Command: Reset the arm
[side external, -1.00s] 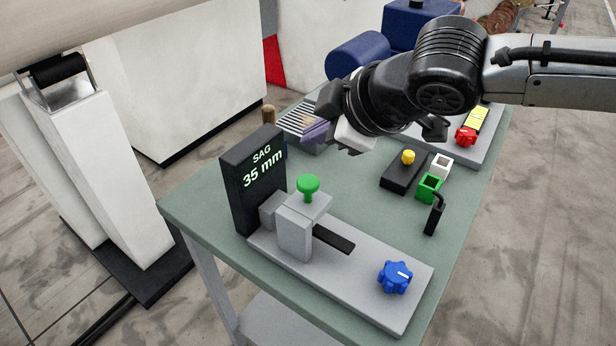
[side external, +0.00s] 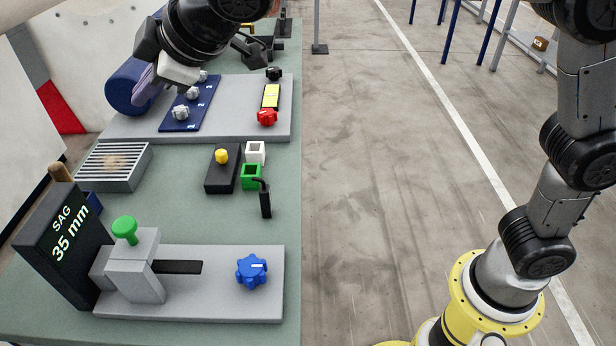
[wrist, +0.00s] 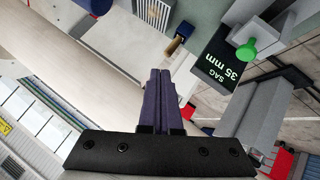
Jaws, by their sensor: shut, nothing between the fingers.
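My gripper (side external: 145,83) is in the upper left of the side external view, above the table near the blue roll and the grey panel. Its purple fingers are closed together in the wrist view (wrist: 158,88), with nothing between them. The black sag display (side external: 62,240), reading 35 mm, stands at the lower left. Beside it is a grey slide block with a green knob (side external: 125,229) on a grey base that also carries a blue knob (side external: 252,271). Both also show, in part, near the wrist view's upper right: the display (wrist: 219,66) and green knob (wrist: 246,49).
A grey panel (side external: 240,120) carries a red knob (side external: 267,117), a yellow block and a blue numbered plate (side external: 177,122). A slotted grey box (side external: 112,167), a black box with a yellow button (side external: 222,156), and white and green cups (side external: 251,177) stand on the table.

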